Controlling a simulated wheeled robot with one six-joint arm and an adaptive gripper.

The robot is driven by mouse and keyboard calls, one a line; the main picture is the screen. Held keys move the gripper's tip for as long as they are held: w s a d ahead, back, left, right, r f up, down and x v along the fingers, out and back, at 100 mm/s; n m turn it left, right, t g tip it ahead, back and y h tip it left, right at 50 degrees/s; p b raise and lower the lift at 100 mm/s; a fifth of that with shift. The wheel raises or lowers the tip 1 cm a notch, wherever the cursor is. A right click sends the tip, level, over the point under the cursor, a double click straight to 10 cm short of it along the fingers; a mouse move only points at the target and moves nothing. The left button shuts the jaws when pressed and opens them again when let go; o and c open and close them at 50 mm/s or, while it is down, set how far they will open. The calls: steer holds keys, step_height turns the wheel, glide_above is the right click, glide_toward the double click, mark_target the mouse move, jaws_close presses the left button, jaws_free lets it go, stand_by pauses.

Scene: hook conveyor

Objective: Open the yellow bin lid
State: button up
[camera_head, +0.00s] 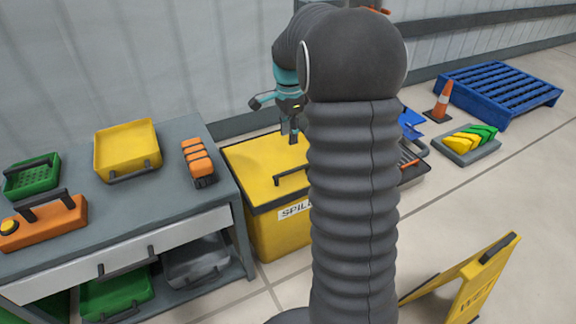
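The yellow bin (270,228) stands on the floor right of the grey workbench, with a label reading "SPILL" on its front. Its yellow lid (250,162) has a dark rim and lies shut. A dark handle (291,177) is on the lid near its front edge. My arm crosses the middle of the picture and hides the bin's right part. My gripper (291,138) points down above the back part of the lid, behind the handle. It seems apart from the handle. Its fingers are small and dark, and I cannot tell whether they are open.
The grey workbench (75,215) holds a yellow tray (127,150), a green crate (32,177), an orange toolbox (45,224) and orange blocks (198,160). A yellow floor sign (484,280) stands front right. A cone (442,102) and a blue pallet (498,88) are back right.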

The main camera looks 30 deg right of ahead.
mark_target(289, 171)
step_height(289, 171, down, 13)
steer(key=shift+f+b, duration=0.1)
steer(key=shift+b, duration=0.75)
jaws_close()
